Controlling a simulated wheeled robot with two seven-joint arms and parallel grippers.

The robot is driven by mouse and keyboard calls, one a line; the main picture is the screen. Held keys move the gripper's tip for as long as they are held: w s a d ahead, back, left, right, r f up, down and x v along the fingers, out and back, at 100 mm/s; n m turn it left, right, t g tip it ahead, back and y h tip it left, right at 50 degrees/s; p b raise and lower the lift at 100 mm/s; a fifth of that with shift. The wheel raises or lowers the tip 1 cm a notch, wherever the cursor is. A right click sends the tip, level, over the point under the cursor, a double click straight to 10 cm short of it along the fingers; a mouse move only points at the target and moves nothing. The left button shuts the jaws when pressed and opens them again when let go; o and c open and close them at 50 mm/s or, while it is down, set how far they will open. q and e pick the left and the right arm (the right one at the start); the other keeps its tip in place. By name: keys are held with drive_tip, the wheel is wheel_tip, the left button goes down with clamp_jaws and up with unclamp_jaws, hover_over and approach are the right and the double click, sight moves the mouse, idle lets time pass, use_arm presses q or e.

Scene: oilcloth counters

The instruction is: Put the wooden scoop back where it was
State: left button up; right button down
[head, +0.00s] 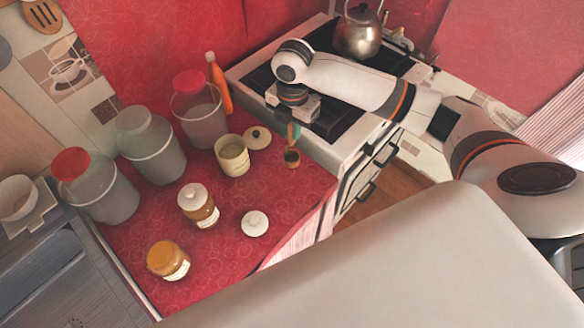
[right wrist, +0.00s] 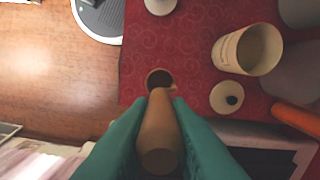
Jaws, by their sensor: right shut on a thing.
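My right gripper (head: 293,133) has teal fingers, which also show in the right wrist view (right wrist: 160,130). It is shut on the wooden scoop (right wrist: 160,132), with the handle between the fingers and the round, dark-looking bowl toward the red counter. In the head view the scoop (head: 291,158) hangs below the fingers by the counter's right edge. Whether it touches the counter is unclear. An open cream canister (head: 232,158) stands to its left, also in the right wrist view (right wrist: 245,50). The canister's contents are not clear. My left gripper is not in view.
A cream lid with a dark knob (head: 258,137) lies beside the canister. An orange bottle (head: 219,88), large jars (head: 152,150), a honey jar (head: 198,207), a white lid (head: 255,223) and an amber jar (head: 167,260) share the red counter. A kettle (head: 360,35) sits on the stove.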

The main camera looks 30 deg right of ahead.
drive_tip(key=p, duration=0.2)
approach(293, 160)
wheel_tip(293, 160, down, 5)
drive_tip(key=shift+a+f, duration=0.1)
drive_tip(key=shift+f, duration=0.5)
drive_tip(key=c, duration=1.3)
unclamp_jaws()
drive_tip(key=shift+c, duration=0.2)
wheel_tip(293, 160, up, 12)
drive_tip(key=shift+r+b, duration=0.15)
drive_tip(key=shift+b, duration=0.75)
